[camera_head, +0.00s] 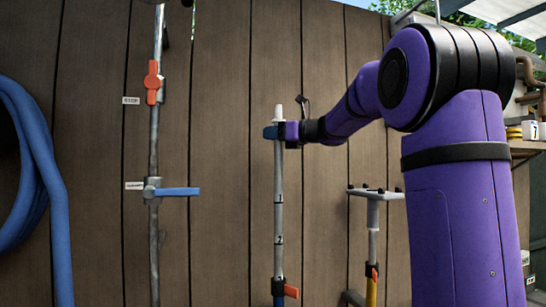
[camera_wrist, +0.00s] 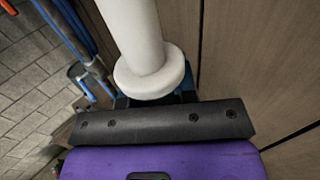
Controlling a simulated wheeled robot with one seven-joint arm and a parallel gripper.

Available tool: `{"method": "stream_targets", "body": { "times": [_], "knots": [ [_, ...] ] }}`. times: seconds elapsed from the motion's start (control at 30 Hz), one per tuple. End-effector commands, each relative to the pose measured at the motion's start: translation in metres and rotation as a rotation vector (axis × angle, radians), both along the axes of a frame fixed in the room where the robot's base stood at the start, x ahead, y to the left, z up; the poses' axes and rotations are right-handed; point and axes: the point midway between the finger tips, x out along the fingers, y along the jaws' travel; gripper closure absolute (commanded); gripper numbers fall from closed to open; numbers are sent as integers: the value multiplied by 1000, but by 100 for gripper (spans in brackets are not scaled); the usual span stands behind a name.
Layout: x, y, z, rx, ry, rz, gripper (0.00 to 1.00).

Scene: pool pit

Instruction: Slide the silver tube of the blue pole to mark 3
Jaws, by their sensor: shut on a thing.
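The blue pole (camera_head: 278,301) stands upright at the bottom of the head view, only its top end in frame. Its silver tube (camera_head: 279,220) rises from a collar with an orange lever (camera_head: 291,291) sticking out to the right. Marks 1 and 2 show on the tube above the collar; mark 3 is not visible. My gripper (camera_head: 279,131) is shut on the tube near its top, just below a white end piece (camera_head: 278,112). In the wrist view this white end piece (camera_wrist: 140,45) stands beyond my gripper's dark edge; the grip itself is hidden.
A yellow pole (camera_head: 371,292) with its own orange lever and a flat head (camera_head: 375,193) stands to the right. A wall pipe with an orange valve (camera_head: 153,82) and a blue handle (camera_head: 177,191) is left. A blue hose (camera_head: 42,160) hangs far left. Wooden boards stand behind.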

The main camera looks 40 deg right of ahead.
Motion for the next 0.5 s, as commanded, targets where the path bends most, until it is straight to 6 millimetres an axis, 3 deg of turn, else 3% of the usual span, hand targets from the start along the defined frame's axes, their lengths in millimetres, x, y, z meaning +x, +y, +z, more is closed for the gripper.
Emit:
{"method": "stream_targets", "body": {
  "times": [0.13,0.43,0.47,0.5],
  "knots": [
    [0,0,14,-1,-2,-2,100],
    [0,0,14,-1,0,-2,100],
    [0,0,14,-1,0,-2,67],
    [0,0,14,-1,0,-2,58]
  ]
}}
